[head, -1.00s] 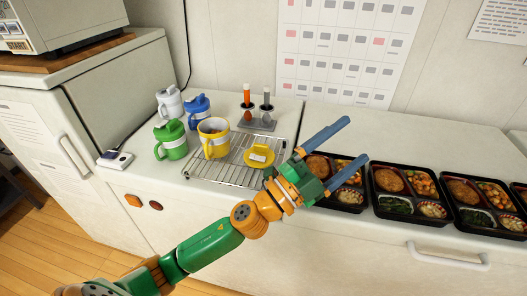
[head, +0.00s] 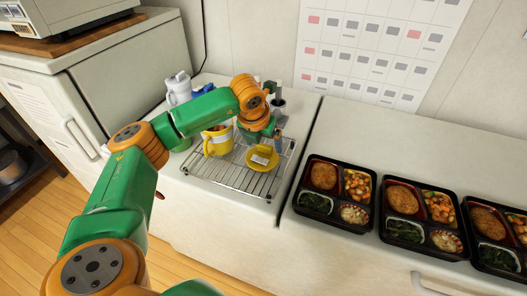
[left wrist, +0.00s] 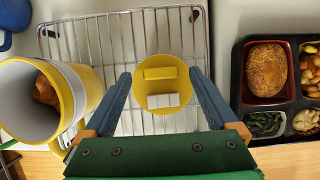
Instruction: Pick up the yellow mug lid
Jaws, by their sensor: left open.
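The yellow mug lid (head: 262,159) is a round yellow disc with a raised yellow bar and a white block on it. It lies on the wire rack. In the left wrist view the lid (left wrist: 160,101) shows between and just ahead of my finger tips. My left gripper (left wrist: 160,76) is open, its blue fingers on either side of the lid with nothing held. In the head view the left gripper (head: 268,138) is above the rack, pointing down over the lid. I cannot tell how much height is left between them. My right gripper is not in view.
An open yellow mug (head: 217,142) with brown contents stands on the wire rack (head: 228,176), close left of the gripper. A white mug (head: 179,90) and partly hidden blue and green mugs stand behind my arm. Black bento trays (head: 333,228) line the right counter.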

